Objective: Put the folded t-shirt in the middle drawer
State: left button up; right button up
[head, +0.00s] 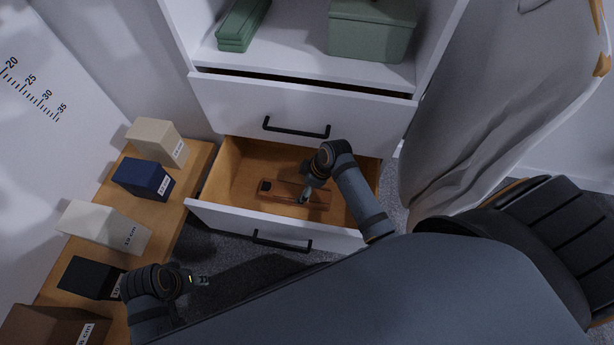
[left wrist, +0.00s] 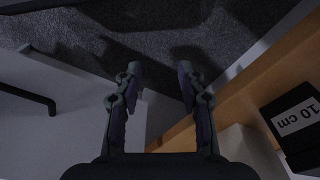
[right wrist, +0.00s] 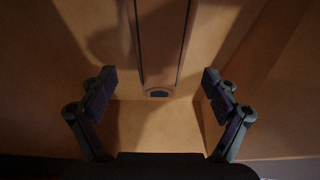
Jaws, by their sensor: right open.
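No folded t-shirt can be made out in any view. The white cabinet has an upper drawer (head: 300,98), whose front stands slightly proud with a dark gap above it. The drawer below (head: 215,213) is pulled well out and shows a wooden inside. I cannot tell which counts as the middle one. A brown oblong object (head: 318,205) with a dark end lies in the open drawer. My right gripper (head: 304,195) is over it; in the right wrist view the open jaws (right wrist: 158,78) straddle its end without gripping. My left gripper (head: 203,281) is open and empty, low at the left (left wrist: 158,78).
A wooden bench (head: 188,190) at the left carries several labelled blocks, including a blue one (head: 143,178) and a black one (head: 90,277). Green boxes (head: 370,38) stand on the shelf above. Pale cloth (head: 480,110) hangs at the right. Dark carpet (head: 225,260) lies below.

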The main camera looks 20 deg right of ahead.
pick_arm(q)
notch_tip(320, 180, down, 7)
jog(key=a+p, duration=0.1)
jog(key=shift+w+a+f, duration=0.15)
jog(key=shift+w+a, duration=0.05)
jog(key=shift+a, duration=0.1)
pick_arm(e)
jog(key=v, duration=0.6)
pick_arm(q)
jog(key=shift+p, duration=0.3)
